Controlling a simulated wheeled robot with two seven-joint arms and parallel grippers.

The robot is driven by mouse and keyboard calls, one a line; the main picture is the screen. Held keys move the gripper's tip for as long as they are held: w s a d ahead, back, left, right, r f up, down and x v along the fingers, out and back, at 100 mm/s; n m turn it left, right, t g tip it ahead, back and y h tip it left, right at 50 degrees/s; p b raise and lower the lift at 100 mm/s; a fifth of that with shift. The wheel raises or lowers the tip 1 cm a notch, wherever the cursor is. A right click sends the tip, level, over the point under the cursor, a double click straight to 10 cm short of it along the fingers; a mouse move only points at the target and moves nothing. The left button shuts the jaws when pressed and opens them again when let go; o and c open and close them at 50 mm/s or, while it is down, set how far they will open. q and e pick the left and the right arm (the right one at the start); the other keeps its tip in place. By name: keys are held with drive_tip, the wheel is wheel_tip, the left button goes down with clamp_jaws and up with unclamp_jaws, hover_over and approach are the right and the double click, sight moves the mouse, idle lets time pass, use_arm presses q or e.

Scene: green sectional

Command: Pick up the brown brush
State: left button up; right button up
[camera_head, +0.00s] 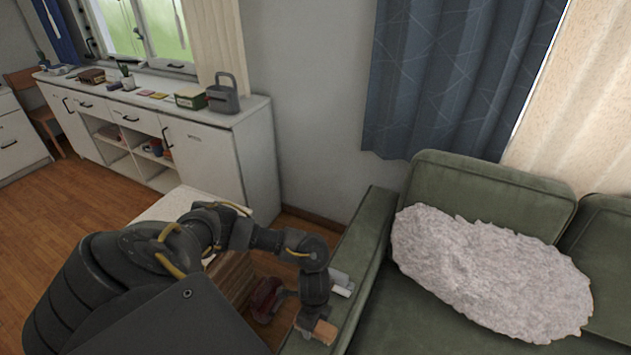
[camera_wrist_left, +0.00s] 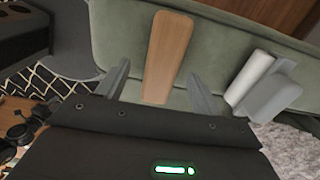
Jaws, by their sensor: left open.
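The brown brush (camera_wrist_left: 167,57) lies on the green sofa arm, its flat wooden back showing in the left wrist view. In the head view only its brown end (camera_head: 325,332) shows beside my gripper. My left gripper (camera_wrist_left: 160,71) is open, with one finger on each side of the brush's near end. I see gaps between the fingers and the brush; I cannot tell how far above the sofa arm the fingers are. My right gripper is in neither view.
A white roll and a grey object (camera_wrist_left: 270,95) lie on the sofa arm right of the brush. A fluffy pale cushion (camera_head: 490,270) lies on the sofa seat. A dark red object (camera_head: 267,299) is left of the sofa arm. A white cabinet (camera_head: 215,150) stands behind.

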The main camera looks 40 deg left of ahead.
use_arm(q)
drive_tip(key=shift+f, duration=0.2)
drive_tip(key=f, duration=0.5)
drive_tip(key=shift+w+b, duration=0.2)
drive_tip(key=shift+b, duration=0.1)
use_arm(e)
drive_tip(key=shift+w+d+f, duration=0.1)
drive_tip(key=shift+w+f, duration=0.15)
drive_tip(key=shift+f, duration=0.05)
use_arm(q)
drive_tip(key=shift+c, duration=0.3)
drive_tip(key=shift+r, duration=0.1)
drive_tip(key=c, duration=1)
drive_tip(key=shift+c, duration=0.2)
drive_tip(key=shift+r, duration=0.1)
